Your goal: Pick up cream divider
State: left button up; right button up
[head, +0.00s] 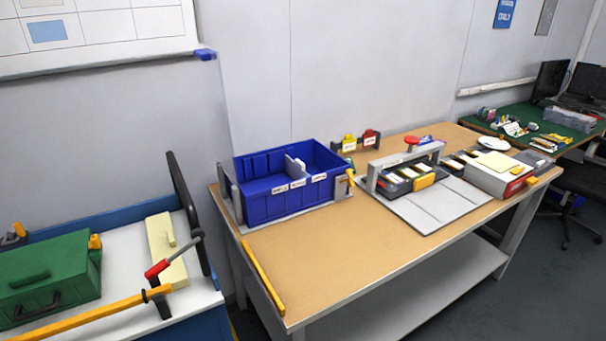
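The cream divider (161,240) is a pale flat slab with a small raised grip on its face. It lies on the white-topped station (118,268) at the left, between a green case and a dark upright bar. A red-handled lever (158,269) stands close to its lower left side and overlaps it in the picture. Neither of my grippers is in the head view.
The green case (45,278) stands left of the divider. A yellow bar (95,318) crosses the station's front, and the dark upright bar (188,213) rises on its right. A wooden table (340,250) carries a blue bin (275,206) and a grey fixture (420,208); its front middle is clear.

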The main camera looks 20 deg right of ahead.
aim_at(295, 169)
jog(key=i+l, duration=0.1)
jog(key=l, duration=0.3)
jog(key=i+l, duration=0.1)
jog(key=l, duration=0.3)
jog(key=i+l, duration=0.1)
jog(key=l, duration=0.3)
jog(key=i+l, duration=0.1)
jog(key=l, duration=0.25)
jog(key=i+l, duration=0.1)
jog(key=l, duration=0.3)
